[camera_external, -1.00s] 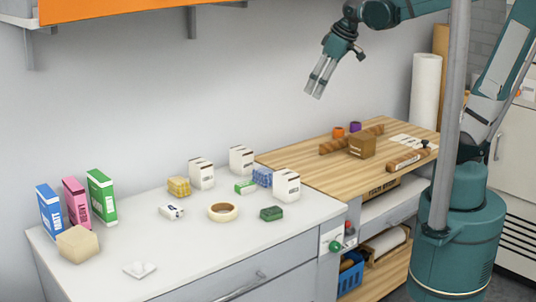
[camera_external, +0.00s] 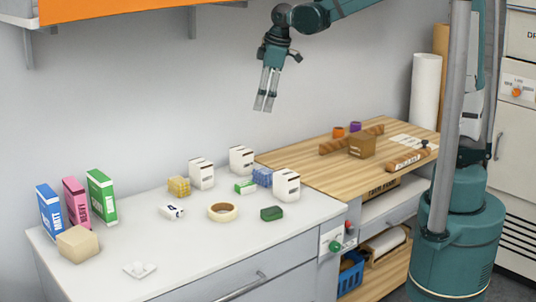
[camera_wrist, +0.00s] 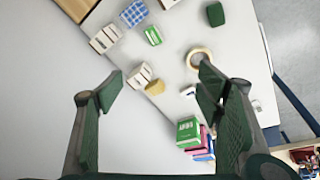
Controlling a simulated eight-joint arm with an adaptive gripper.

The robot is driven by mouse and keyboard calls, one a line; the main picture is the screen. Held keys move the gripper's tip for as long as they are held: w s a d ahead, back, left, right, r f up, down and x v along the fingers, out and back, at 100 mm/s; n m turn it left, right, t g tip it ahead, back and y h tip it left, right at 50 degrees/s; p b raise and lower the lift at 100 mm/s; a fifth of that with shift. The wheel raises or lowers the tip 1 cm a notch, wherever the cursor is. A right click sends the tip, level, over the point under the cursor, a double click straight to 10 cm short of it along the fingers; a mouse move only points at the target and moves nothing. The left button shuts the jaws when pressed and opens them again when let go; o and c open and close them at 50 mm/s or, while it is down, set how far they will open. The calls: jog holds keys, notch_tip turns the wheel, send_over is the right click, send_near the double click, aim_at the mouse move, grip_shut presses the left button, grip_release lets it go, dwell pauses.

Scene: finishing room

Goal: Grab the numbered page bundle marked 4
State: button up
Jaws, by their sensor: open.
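Three white upright blocks with dark markings stand on the white counter: one at the back (camera_external: 241,160), one left of it (camera_external: 201,174) and one nearer the counter's right end (camera_external: 286,185). They look like page bundles, but I cannot read a 4 on any. My gripper (camera_external: 265,106) is open and empty, pointing down high above the back of the counter. Its spread fingers also frame the wrist view (camera_wrist: 158,98).
A tape ring (camera_external: 223,212), green block (camera_external: 271,213), yellow block (camera_external: 179,187) and blue checked block (camera_external: 262,177) lie near the white blocks. Upright coloured boxes (camera_external: 76,201) stand at left. A wooden worktop (camera_external: 300,174) adjoins on the right. The counter's front middle is clear.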

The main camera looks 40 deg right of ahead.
jog(key=w+a+f+n+g+b, duration=0.1)
jog(key=w+a+f+n, duration=0.25)
jog(key=a+f, duration=0.4)
jog(key=w+a+f+n+g, duration=0.15)
jog(key=w+a+f, duration=0.3)
jog(key=a, duration=0.65)
jog(key=n+h, duration=0.1)
jog(key=n, duration=0.2)
send_over(170, 207)
jog(key=f, duration=1.4)
jog(key=shift+d+f+b, duration=0.3)
jog(key=shift+f+b, duration=0.05)
jog(key=shift+f, duration=0.05)
jog(key=shift+w+a+f, duration=0.2)
jog(key=shift+a+f, duration=0.05)
jog(key=shift+f, duration=0.2)
jog(key=shift+f, duration=1.25)
jog(key=shift+f, duration=0.15)
jog(key=shift+s+f+b, duration=0.15)
jog(key=shift+f+b, duration=0.2)
jog(key=shift+f, duration=2.1)
